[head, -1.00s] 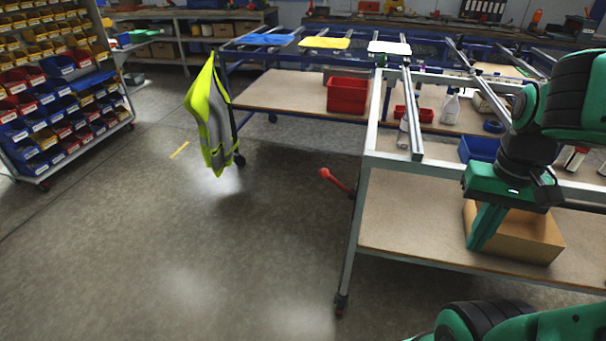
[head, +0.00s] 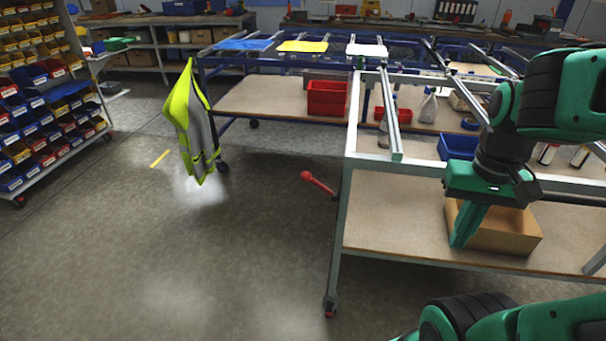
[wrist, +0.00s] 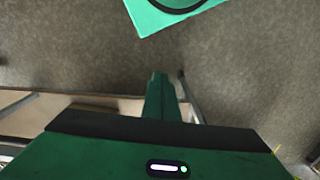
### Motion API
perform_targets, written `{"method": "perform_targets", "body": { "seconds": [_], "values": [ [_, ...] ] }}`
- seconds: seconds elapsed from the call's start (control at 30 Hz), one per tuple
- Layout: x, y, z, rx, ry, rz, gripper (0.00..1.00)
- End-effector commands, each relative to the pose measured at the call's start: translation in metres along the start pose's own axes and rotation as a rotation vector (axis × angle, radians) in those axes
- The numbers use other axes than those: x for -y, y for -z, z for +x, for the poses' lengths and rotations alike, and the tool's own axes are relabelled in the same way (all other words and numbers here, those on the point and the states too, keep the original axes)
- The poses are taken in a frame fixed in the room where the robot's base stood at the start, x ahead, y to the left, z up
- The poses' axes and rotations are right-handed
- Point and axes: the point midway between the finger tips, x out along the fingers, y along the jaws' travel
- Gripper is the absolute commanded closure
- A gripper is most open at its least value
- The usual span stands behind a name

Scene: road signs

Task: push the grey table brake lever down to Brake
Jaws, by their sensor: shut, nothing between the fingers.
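The grey metal table (head: 346,215) stands at centre right, with a castor at the foot of its near left leg. Its brake lever (head: 321,185), a red bar with a round red knob, sticks out from that leg, sloping up to the left. My gripper (head: 460,240) points down, shut and empty, right of the lever and apart from it, in front of the table's lower shelf. In the wrist view my shut fingers (wrist: 160,82) point toward the floor; I cannot make out the lever there. No Brake marking is legible.
A cardboard box (head: 508,235) sits on the lower shelf (head: 400,230) behind my gripper. A yellow-green vest (head: 195,125) hangs from the blue table at left. A bin rack (head: 45,110) stands far left. The floor left of the lever is clear.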

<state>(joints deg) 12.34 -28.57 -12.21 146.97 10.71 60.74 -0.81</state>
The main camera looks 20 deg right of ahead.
Motion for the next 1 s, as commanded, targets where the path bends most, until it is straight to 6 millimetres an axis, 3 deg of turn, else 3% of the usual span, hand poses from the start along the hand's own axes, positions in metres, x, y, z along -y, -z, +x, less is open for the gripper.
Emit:
{"method": "perform_targets", "body": {
  "seconds": [0.17,0.37,0.7,1.0],
  "values": [
    [0.014,0.027,-0.011,-0.031,-0.003,0.001,1.0],
    [0.056,0.091,-0.029,-0.084,0.005,-0.003,1.0],
    [0.169,0.189,-0.042,-0.155,0.079,-0.029,1.0],
    [0.277,0.244,-0.037,-0.172,0.186,-0.047,1.0]
  ]
}}
